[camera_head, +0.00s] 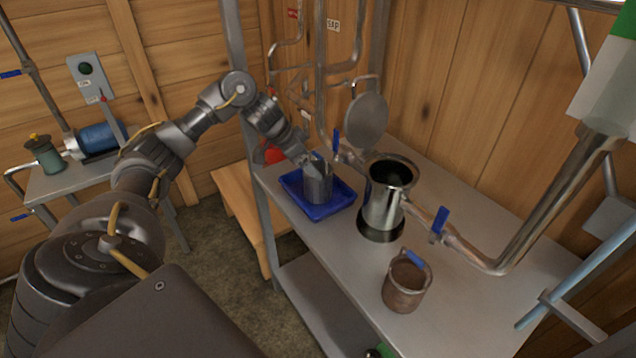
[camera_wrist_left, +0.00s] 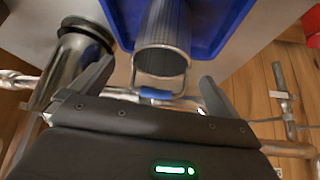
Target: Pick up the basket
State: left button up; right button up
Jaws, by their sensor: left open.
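A grey cylindrical basket (camera_head: 318,188) stands in the blue tray (camera_head: 291,197) on the metal table. In the left wrist view the basket (camera_wrist_left: 165,38) shows ribbed walls and a wire handle with a blue grip (camera_wrist_left: 155,94). My left gripper (camera_head: 312,164) is at the top of this basket. Its open fingers (camera_wrist_left: 158,88) lie on either side of the blue grip, and I see no contact. A second basket, brown and dirty with a blue grip (camera_head: 404,286), stands near the front of the table. My right gripper is not in view.
A steel strainer housing (camera_head: 384,204) stands open beside the tray, its round lid (camera_head: 366,120) raised. Pipes with blue valve handles (camera_head: 439,220) run beside it. A metal post (camera_head: 241,130) rises at the table's left corner. The front right tabletop is clear.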

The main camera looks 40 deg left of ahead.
aim_at(316, 191)
pick_arm(q)
jog(key=shift+w+d+f, duration=0.15)
jog(key=shift+w+f, duration=0.05)
jog(key=shift+f, duration=0.15)
jog(key=p+x, duration=0.1)
jog(key=x, duration=0.3)
jog(key=shift+w+f, duration=0.1)
jog(key=shift+w, duration=0.05)
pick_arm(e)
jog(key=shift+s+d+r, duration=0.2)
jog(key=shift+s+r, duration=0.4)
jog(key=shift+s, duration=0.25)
pick_arm(q)
jog(key=shift+c, duration=1.4)
jog(key=c, duration=1.1)
jog(key=shift+c, duration=0.3)
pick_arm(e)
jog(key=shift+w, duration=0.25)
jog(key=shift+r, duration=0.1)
